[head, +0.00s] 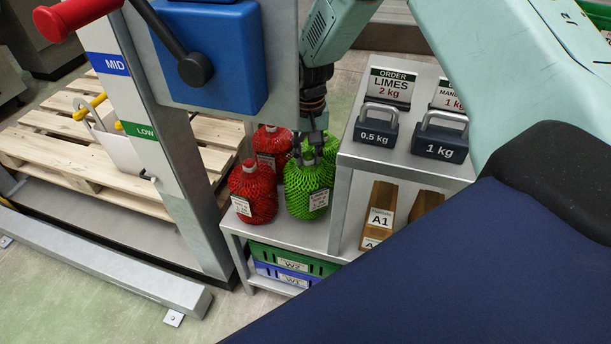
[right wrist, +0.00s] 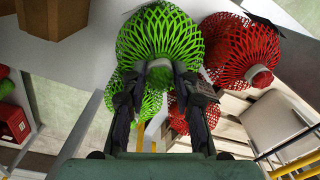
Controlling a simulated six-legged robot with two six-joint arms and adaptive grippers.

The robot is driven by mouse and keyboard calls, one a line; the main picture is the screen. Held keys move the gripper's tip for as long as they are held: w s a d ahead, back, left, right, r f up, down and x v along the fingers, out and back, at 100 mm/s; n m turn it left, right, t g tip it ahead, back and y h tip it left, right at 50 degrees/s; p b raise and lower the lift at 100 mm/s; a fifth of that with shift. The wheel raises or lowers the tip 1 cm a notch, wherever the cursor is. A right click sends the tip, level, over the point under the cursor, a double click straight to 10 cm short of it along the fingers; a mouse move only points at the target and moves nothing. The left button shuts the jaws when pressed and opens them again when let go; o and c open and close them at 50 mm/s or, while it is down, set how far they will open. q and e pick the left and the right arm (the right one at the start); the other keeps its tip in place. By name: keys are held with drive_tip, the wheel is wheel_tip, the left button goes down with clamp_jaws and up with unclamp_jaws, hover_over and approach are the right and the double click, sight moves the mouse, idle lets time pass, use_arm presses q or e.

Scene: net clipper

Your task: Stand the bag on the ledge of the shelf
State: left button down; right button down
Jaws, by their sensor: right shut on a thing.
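A green net bag (head: 308,190) with a white label stands upright on the low grey ledge (head: 290,234) of the shelf. It also shows in the right wrist view (right wrist: 158,38). My right gripper (head: 312,150) reaches down from above and is shut on the neck of this green bag. Another green bag shows partly behind it. Two red net bags stand to its left, the nearer one (head: 252,192) and one behind (head: 272,145). I cannot tell whether the held bag's base fully touches the ledge. My left gripper is not in view.
A 0.5 kg weight (head: 376,126), a 1 kg weight (head: 441,138) and a limes order sign (head: 390,88) stand on the higher shelf at right. Crates (head: 290,262) sit below the ledge. A post with a blue box (head: 208,55) rises at left, before a pallet (head: 70,150).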

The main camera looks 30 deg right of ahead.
sight(306, 179)
drive_tip(key=shift+w+f, duration=0.15)
drive_tip(key=shift+f, duration=0.65)
drive_tip(key=shift+s+a+r, duration=0.2)
drive_tip(key=shift+s, duration=0.25)
drive_tip(key=shift+s+a, duration=0.6)
drive_tip(key=shift+s+a+f+b, duration=0.1)
drive_tip(key=shift+s+a+b, duration=0.25)
drive_tip(key=shift+s+a, duration=0.2)
drive_tip(key=shift+s+f, duration=0.1)
drive_tip(key=shift+f, duration=0.35)
drive_tip(key=shift+d+f, duration=0.1)
drive_tip(key=c, duration=1.5)
unclamp_jaws()
drive_tip(key=shift+f, duration=0.15)
drive_tip(key=o, duration=0.5)
